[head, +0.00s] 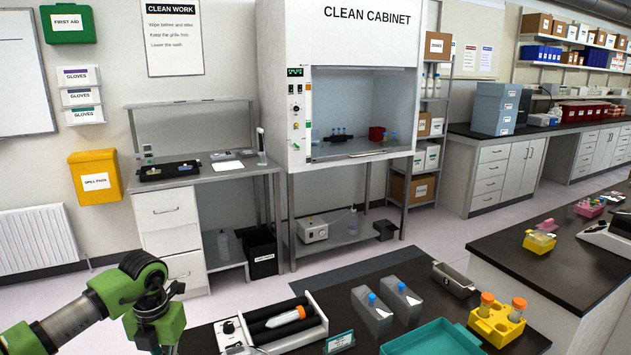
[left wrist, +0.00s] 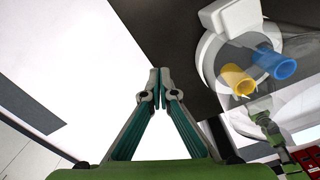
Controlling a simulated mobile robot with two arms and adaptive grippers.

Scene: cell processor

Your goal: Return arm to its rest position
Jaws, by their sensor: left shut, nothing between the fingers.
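My left arm (head: 150,295), green and grey, comes into the head view at the lower left, beside the front bench. Its gripper is not clearly visible there. In the left wrist view my left gripper (left wrist: 160,78) is shut, its two fingertips meeting with nothing between them. The fingers are over a gap between a dark surface and a pale area. My right gripper is not in view.
A tube roller (head: 265,322) holds an orange-capped tube. Two blue-capped bottles (head: 385,305), a teal tray (head: 435,340) and a yellow rack (head: 497,322) share the bench. A white device (left wrist: 228,45) with yellow and blue parts is near the gripper.

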